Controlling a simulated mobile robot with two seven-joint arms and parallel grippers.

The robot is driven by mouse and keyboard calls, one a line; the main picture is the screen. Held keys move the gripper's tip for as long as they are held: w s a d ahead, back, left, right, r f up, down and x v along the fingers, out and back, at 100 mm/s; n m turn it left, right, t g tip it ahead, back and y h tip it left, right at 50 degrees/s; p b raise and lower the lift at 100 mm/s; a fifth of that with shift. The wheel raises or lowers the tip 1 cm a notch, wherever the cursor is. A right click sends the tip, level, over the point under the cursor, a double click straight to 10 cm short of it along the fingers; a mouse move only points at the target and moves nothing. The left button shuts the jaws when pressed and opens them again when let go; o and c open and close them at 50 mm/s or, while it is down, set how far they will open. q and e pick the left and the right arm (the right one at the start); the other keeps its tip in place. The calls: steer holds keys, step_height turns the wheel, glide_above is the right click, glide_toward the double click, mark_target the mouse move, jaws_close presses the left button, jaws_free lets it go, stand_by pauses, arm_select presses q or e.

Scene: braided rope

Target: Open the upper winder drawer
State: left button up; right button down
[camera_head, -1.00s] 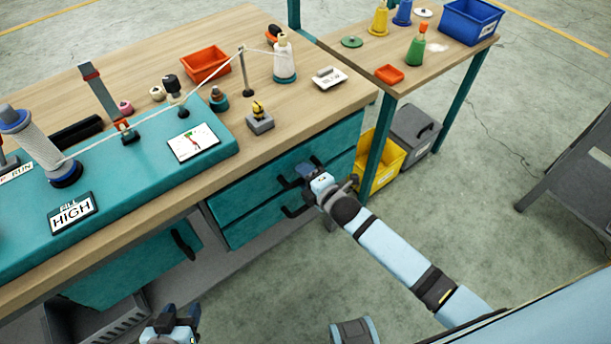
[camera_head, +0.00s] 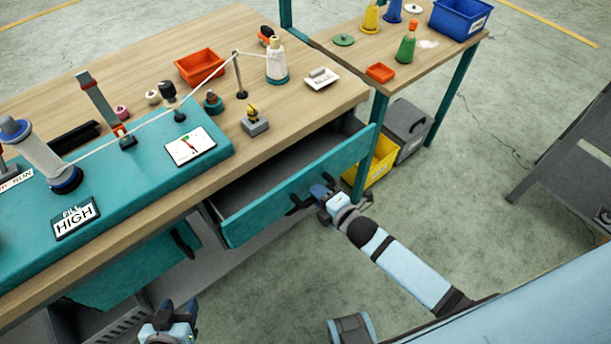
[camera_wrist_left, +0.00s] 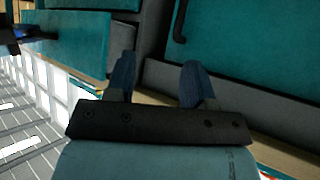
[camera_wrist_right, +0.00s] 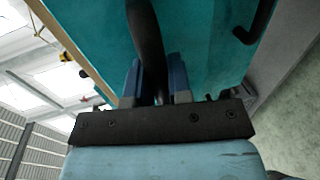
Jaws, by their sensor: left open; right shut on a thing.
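The upper winder drawer (camera_head: 345,163), with a teal front, stands pulled out from under the bench. Its dark inside (camera_head: 262,178) shows as an empty-looking gap behind the front. My right gripper (camera_head: 320,193) is at the middle of this front. In the right wrist view its two blue fingers (camera_wrist_right: 155,82) are shut on the dark bar handle (camera_wrist_right: 147,35).
The wooden bench top (camera_head: 290,119) holds an orange bin (camera_head: 200,67), a thread cone (camera_head: 277,62) and a teal winder base (camera_head: 125,180). A yellow crate (camera_head: 378,165) and a grey box (camera_head: 410,130) stand right of the drawer. The floor in front is clear.

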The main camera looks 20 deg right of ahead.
steer(key=f+p+v, duration=0.2)
steer(key=v, duration=0.9)
steer(key=f+p+v, duration=0.2)
steer(key=v, duration=0.9)
steer(key=shift+s+d, duration=0.3)
steer(key=shift+s, duration=0.35)
steer(key=shift+f, duration=0.15)
steer(key=c, duration=1.1)
jaws_free()
steer(key=shift+o, duration=0.2)
steer(key=b+v, duration=0.1)
steer(key=v, duration=1.3)
steer(key=shift+w, duration=0.1)
